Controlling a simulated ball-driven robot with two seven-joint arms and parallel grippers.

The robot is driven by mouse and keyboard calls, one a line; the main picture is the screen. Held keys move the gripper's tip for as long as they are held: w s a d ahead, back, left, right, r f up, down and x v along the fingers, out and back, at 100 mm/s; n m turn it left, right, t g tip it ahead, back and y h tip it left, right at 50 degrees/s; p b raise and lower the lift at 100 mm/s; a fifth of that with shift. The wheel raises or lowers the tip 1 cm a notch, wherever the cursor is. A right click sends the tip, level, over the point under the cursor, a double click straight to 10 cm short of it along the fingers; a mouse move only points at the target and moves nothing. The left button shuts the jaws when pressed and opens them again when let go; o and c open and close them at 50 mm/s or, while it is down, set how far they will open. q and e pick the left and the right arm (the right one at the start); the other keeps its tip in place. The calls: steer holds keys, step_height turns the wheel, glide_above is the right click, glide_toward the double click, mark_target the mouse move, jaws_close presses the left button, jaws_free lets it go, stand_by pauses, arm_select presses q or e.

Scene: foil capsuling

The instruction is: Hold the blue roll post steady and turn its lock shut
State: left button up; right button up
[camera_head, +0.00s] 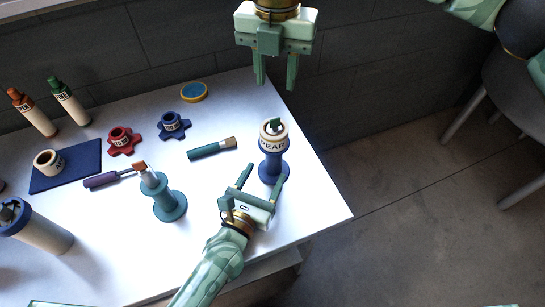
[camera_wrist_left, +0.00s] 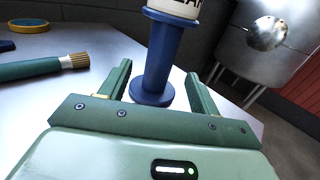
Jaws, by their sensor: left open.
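The blue roll post (camera_head: 273,167) stands upright near the table's right edge, with a cream roll (camera_head: 273,137) lettered PEAR on it. A small green piece (camera_head: 275,125), perhaps the lock, shows on top; its setting cannot be told. In the left wrist view the blue post (camera_wrist_left: 163,52) stands ahead, between the lines of my left gripper's fingers. My left gripper (camera_head: 265,172) is open at the post's near side, and its fingers are not closed on it; they also show in the wrist view (camera_wrist_left: 158,68). My right gripper (camera_head: 275,86) hangs above and behind the post, fingers apart and empty.
A teal post (camera_head: 170,205) stands left of my left arm. A brush (camera_head: 212,148), a blue knob (camera_head: 173,125), a red knob (camera_head: 124,141) and a yellow-rimmed disc (camera_head: 194,92) lie left of the blue post. The table's edge is close on the right.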

mark_target(270, 164)
arm_select(q)
steer(key=x, duration=0.7)
steer(key=shift+c, duration=0.2)
steer(key=shift+s, duration=0.1)
jaws_close()
stand_by(0.5)
